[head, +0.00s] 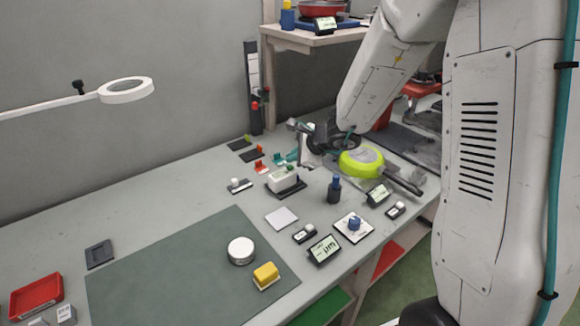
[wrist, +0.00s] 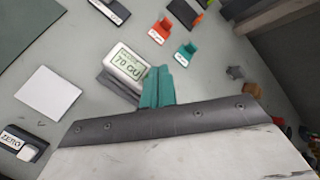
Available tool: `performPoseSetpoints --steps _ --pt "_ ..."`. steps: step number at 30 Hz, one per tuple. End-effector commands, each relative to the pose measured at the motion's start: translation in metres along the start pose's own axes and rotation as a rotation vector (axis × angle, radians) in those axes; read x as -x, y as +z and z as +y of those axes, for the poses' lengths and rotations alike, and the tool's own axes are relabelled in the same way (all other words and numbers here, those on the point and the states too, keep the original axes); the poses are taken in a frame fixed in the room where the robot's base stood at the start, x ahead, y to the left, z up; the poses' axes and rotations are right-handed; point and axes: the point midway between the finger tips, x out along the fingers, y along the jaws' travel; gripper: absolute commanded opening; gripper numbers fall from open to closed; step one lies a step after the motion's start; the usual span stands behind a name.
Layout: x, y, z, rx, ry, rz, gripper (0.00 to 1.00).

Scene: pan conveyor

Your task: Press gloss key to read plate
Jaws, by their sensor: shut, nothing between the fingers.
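The white gloss meter (head: 283,180) sits on a dark flat slab on the bench, and it also shows in the wrist view (wrist: 126,64). Its display there appears to read about 70 GU. A gloss key cannot be made out clearly. My gripper (wrist: 158,88) has teal fingers, shut and empty, at the meter's right edge in the wrist view. They cover that side of it, and I cannot tell whether they touch. A pale square plate (head: 281,217) lies flat nearer the front, also in the wrist view (wrist: 48,94).
A small block labelled ZERO (wrist: 20,146) stands near the pale plate. Orange (wrist: 160,28) and teal (wrist: 187,50) labelled holders stand beyond the meter. A lime round tool (head: 360,162) lies right of the meter. A green mat (head: 160,270) covers the front left.

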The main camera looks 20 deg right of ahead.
Motion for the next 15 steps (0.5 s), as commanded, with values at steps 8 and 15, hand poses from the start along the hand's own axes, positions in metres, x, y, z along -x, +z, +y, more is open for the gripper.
performPoseSetpoints --steps 8,15 --pt "0.0012 0.0008 -0.001 0.0 -0.001 0.0 0.0" --pt "0.0109 0.0083 -0.0087 0.003 -0.002 -0.001 0.0"
